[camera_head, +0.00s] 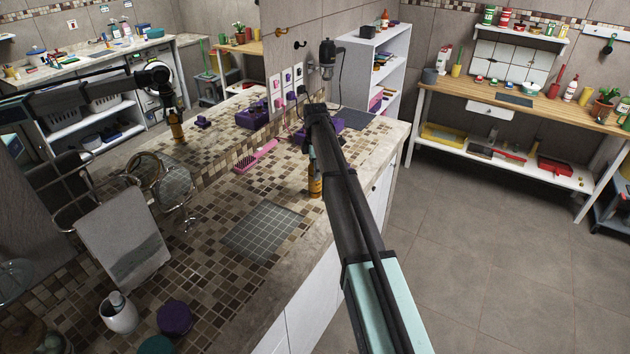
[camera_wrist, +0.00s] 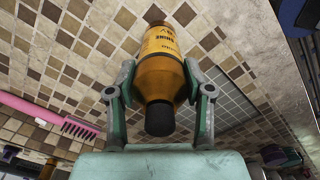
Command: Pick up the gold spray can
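The gold spray can (camera_wrist: 162,62) has a black cap (camera_wrist: 160,118) and dark lettering. In the wrist view it stands between the two fingers of my gripper (camera_wrist: 160,78), cap toward the camera. Both fingertips press against its sides with no clear gap. In the head view the can (camera_head: 315,186) shows below the end of my arm, at the right edge of the tiled counter, its upper part hidden by my gripper (camera_head: 312,150). I cannot tell whether its base touches the counter.
A pink brush (camera_head: 256,157) lies left of the can on the counter (camera_head: 205,205). A grey tile patch (camera_head: 263,231) is in front. Purple boxes (camera_head: 252,115) stand behind. A mirror at the left reflects arm and can.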

